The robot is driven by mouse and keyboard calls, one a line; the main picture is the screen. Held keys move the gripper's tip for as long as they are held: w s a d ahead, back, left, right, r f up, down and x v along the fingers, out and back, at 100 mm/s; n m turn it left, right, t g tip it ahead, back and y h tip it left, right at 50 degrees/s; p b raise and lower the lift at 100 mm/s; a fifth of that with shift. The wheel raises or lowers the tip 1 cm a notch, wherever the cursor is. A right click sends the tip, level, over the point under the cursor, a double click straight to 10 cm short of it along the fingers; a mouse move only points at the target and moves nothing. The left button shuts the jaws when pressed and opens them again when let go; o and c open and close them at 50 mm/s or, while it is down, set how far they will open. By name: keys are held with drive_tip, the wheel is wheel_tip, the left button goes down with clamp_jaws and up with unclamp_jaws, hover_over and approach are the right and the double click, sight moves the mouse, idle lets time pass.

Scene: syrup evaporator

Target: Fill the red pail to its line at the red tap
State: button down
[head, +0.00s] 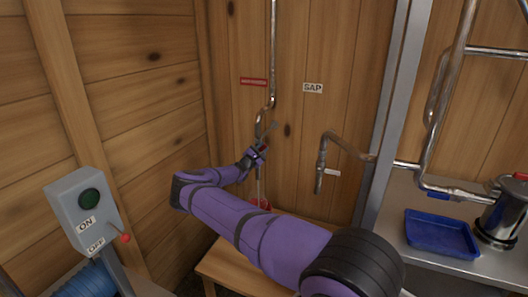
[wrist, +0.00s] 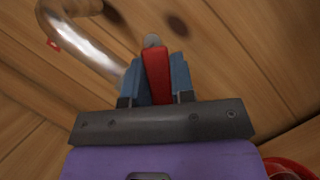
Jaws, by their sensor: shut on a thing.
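My gripper (head: 258,152) is at the red tap (head: 260,127), the pipe under the red label. In the wrist view my gripper (wrist: 156,85) is shut on the tap's red handle (wrist: 156,72), with a blue finger on each side. The red pail (head: 260,204) stands on the wooden bench below the tap, mostly hidden by my arm. Its rim also shows in the wrist view (wrist: 290,165). A thin pale vertical streak, like running liquid, shows between the tap and the pail. The fill line and the level inside are hidden.
A second pipe tap (head: 322,165) hangs to the right, near the SAP sign (head: 313,88). A blue tray (head: 441,233) and a metal pot (head: 503,218) stand on the steel counter at right. An ON/OFF switch box (head: 84,208) stands at left.

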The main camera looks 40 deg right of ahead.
drive_tip(key=shift+w+a+n, duration=0.15)
drive_tip(key=shift+w+n, duration=0.05)
drive_tip(key=shift+n, duration=0.3)
drive_tip(key=c, duration=1)
unclamp_jaws()
drive_tip(key=shift+o, duration=0.2)
drive_tip(key=v, duration=1)
drive_tip(key=shift+a+f, duration=0.2)
drive_tip(key=shift+a, duration=0.1)
drive_tip(key=shift+s, duration=0.15)
